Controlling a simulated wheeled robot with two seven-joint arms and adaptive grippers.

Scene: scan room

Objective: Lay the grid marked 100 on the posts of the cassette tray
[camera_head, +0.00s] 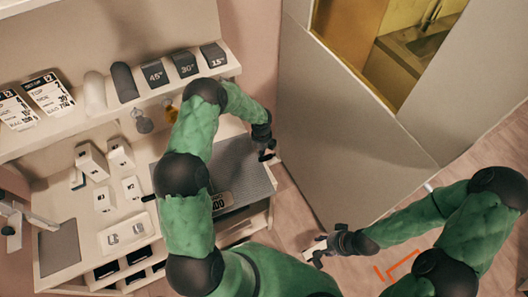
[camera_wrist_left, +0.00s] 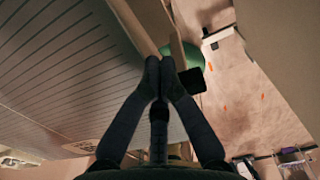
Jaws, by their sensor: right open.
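The grid marked 100 (camera_head: 246,172) is a broad dark grey panel at the right end of the counter, with its label near the front edge and a small black tab at its left edge. In the left wrist view its striped face (camera_wrist_left: 75,65) fills the left side. My left gripper (camera_head: 267,155) is at the grid's right edge, its fingertips closed together there (camera_wrist_left: 159,62), with a black piece showing beside them. My right gripper (camera_head: 316,249) is open and empty, low over the floor. I cannot make out the cassette tray or its posts; my left arm hides part of the grid.
Several numbered white boxes (camera_head: 91,163) stand on the counter left of the grid. A shelf above holds dark blocks marked 45, 30 and 15 (camera_head: 184,64), rounded pieces and printed cards (camera_head: 48,92). A grey partition (camera_head: 340,140) stands at the right. Open floor lies in front of it.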

